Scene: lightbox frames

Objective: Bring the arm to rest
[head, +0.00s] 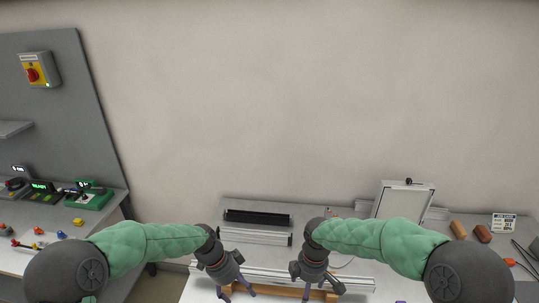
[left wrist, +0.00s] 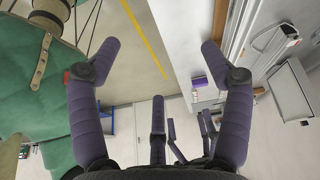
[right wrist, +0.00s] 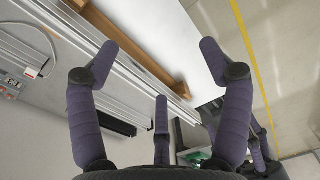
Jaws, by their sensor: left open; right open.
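My left gripper (head: 237,292) hangs over the near left part of the table in the head view. The lower fingertips are partly cut off by the head view's bottom edge.
The table holds a black bar (head: 257,217), aluminium rails (head: 250,236), a wooden bar (head: 290,292) close below the grippers, and a white lightbox frame (head: 402,200). Orange-brown blocks (head: 459,229) lie at right. A side bench (head: 38,255) with small devices stands at left.

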